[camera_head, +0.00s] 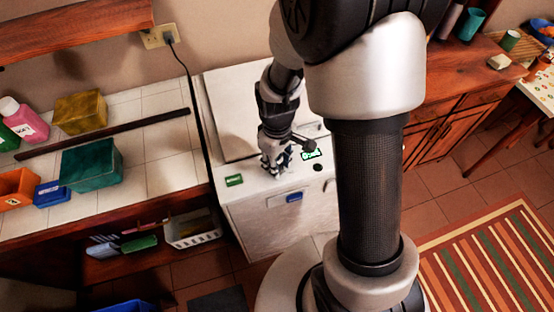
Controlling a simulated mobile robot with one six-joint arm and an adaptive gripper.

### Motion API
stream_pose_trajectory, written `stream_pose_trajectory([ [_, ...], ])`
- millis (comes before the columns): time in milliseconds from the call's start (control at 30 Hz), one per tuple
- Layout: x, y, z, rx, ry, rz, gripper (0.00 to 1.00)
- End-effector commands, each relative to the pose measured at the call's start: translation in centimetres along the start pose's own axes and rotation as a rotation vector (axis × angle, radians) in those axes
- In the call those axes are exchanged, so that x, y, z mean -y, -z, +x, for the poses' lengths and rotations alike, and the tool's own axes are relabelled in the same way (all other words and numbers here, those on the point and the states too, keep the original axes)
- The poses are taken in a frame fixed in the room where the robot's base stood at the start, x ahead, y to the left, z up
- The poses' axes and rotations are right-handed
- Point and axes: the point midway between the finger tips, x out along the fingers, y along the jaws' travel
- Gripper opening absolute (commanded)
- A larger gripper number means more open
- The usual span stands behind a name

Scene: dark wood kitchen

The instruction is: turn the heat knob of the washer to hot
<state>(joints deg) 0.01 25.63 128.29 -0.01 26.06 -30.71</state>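The washer (240,205) is the white machine in the middle, with a control strip along its front top edge. The strip carries a lit green display (312,155), a small dark round knob (318,168) to the right, and a green label or panel (234,180) at the left. My gripper (274,172) points down at the strip, between the green panel and the display. Its fingers are small and dark, and I cannot tell whether they are open or touch anything. Any control beneath them is hidden. I cannot read which control is the heat knob or its setting.
A tiled counter on the left holds a teal box (91,165), a yellow sponge-like block (81,112), a pink bottle (24,119) and a dark rod (103,133). A power cord (189,78) runs down behind the washer's left side. A striped rug (490,260) lies right.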

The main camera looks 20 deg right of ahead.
Motion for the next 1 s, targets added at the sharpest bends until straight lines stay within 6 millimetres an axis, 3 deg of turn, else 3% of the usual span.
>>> stream_pose_trajectory([
  [1000,0.05,-0.02,-0.02,0.001,0.000,0.907,0.06],
])
